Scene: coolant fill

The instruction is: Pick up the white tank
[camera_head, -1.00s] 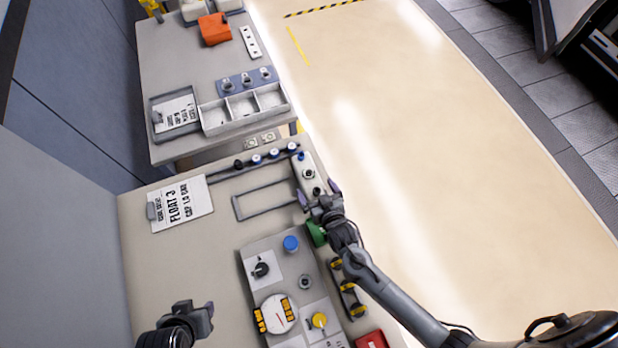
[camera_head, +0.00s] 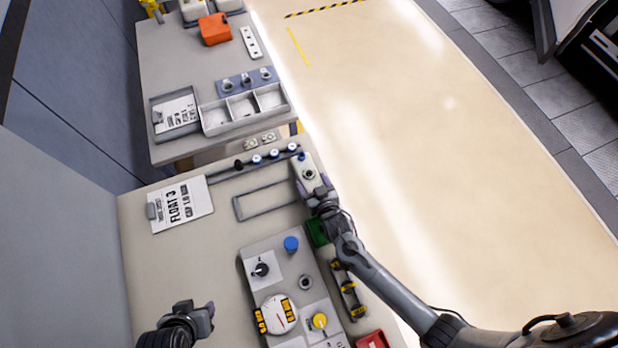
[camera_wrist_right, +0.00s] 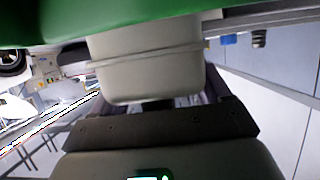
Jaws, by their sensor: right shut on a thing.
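The white tank (camera_head: 309,174), a pale box with a dark round fitting on top, stands at the right edge of the near bench. My right gripper (camera_head: 313,187) is shut on it, with a finger on each side. In the right wrist view the tank's pale, ribbed body (camera_wrist_right: 148,68) sits between the dark fingers. Its underside and any gap to the bench are hidden. My left gripper (camera_head: 196,312) is open and empty over the near bench at the lower left.
A green object (camera_head: 317,233) lies close below my right gripper. A grey rectangular frame (camera_head: 237,208) is left of the tank, and a row of small caps (camera_head: 273,154) is behind it. The control panel (camera_head: 262,244) stands nearer.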

